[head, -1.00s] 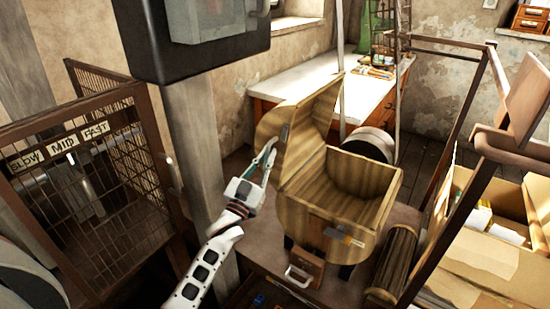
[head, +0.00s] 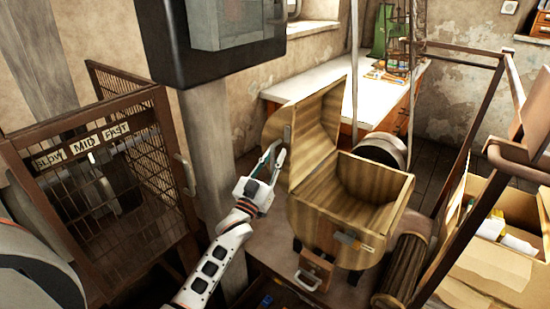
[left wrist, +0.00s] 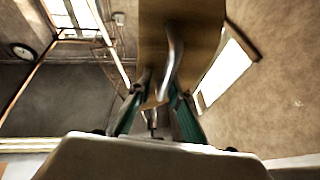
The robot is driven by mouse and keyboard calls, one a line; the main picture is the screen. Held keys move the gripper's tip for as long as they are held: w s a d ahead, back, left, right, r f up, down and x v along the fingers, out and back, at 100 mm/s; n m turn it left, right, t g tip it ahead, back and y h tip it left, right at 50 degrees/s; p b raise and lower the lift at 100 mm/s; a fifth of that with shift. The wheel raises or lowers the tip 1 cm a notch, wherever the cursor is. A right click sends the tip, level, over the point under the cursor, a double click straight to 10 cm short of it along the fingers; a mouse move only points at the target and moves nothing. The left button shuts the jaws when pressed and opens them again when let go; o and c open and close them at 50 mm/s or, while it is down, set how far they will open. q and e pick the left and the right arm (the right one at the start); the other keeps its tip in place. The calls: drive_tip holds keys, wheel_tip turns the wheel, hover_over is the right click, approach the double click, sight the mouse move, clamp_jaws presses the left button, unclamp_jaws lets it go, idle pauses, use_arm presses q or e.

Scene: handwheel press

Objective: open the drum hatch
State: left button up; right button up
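A metal handle (head: 287,136) is on the lid's outer left side. It also shows in the left wrist view as a curved bar (left wrist: 172,65). My left gripper (head: 274,156) is beside the lid, just below the handle. Its teal fingers (left wrist: 157,103) are apart, with the handle's lower part between or just beyond them. Contact cannot be told. My right gripper is not in view.
A mesh cage (head: 100,185) with speed labels stands at left, beside a grey post (head: 207,150). A dark box (head: 210,45) hangs above. Brown frame bars (head: 470,160) and a cardboard box (head: 490,270) stand at right. A white-topped workbench (head: 330,90) is behind.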

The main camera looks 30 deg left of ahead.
use_arm(q)
drive_tip(key=shift+f, duration=0.25)
drive_tip(key=shift+s+d+f, duration=0.1)
drive_tip(key=shift+s+f, duration=0.05)
drive_tip(key=shift+s, duration=0.1)
drive_tip(key=v, duration=1.1)
drive_tip(key=shift+s, duration=0.3)
drive_tip(key=s+d+f+m+g+h+p, duration=0.1)
drive_tip(key=s+d+f+g, duration=0.5)
drive_tip(key=s+f, duration=0.6)
drive_tip(key=s+d+f+m+g+p, duration=0.1)
drive_tip(key=s+d+f+m+g, duration=0.1)
drive_tip(key=s+d+f+g, duration=0.4)
drive_tip(key=s+f, duration=0.5)
drive_tip(key=s, duration=0.3)
drive_tip(key=shift+d+f+h, duration=0.25)
drive_tip(key=shift+f+h, duration=0.1)
drive_tip(key=shift+h, duration=0.05)
drive_tip(key=shift+s, duration=0.15)
